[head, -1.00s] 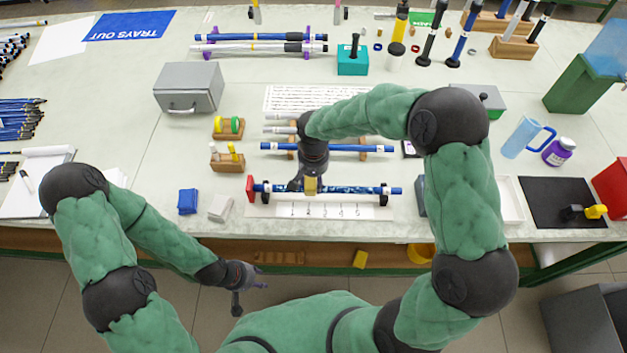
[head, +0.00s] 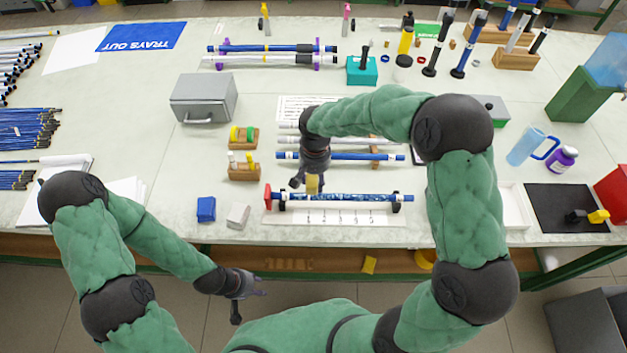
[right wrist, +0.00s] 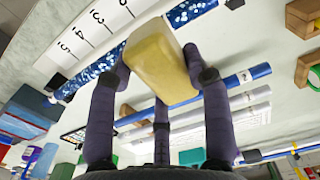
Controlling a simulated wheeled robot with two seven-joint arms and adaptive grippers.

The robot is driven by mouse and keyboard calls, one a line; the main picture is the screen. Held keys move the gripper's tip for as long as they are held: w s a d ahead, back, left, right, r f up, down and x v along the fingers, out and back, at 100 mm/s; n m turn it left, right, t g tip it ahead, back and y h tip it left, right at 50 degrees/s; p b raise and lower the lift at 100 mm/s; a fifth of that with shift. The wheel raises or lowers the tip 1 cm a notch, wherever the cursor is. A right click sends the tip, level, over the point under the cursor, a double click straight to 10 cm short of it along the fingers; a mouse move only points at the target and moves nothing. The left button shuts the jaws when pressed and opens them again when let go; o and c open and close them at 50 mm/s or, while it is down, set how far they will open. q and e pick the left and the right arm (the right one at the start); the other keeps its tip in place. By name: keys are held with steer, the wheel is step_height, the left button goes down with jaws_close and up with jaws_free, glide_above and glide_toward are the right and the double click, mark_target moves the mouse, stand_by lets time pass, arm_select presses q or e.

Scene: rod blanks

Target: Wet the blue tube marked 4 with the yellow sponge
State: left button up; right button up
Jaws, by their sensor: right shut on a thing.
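My right gripper (head: 310,184) is shut on the yellow sponge (right wrist: 160,62), which also shows in the head view (head: 312,184). The sponge is at the blue tube (head: 350,197) lying in the front stand, left of its middle. In the right wrist view the sponge hides part of this tube (right wrist: 98,68); I cannot tell whether they touch. The tube has a speckled, wet-looking stretch along most of its length. Its own marking is not readable. My left gripper (head: 250,291) is open and empty, in front of the table edge.
A numbered strip (head: 335,217) lies in front of the stand. Another blue tube (head: 345,156) lies behind it. A blue block (head: 206,209) and a pale block (head: 238,216) are at the left. A grey box (head: 204,98) stands further back. The table left of the blocks has free room.

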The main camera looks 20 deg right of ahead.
steer(key=shift+r+p, duration=0.75)
steer(key=shift+r, duration=0.7)
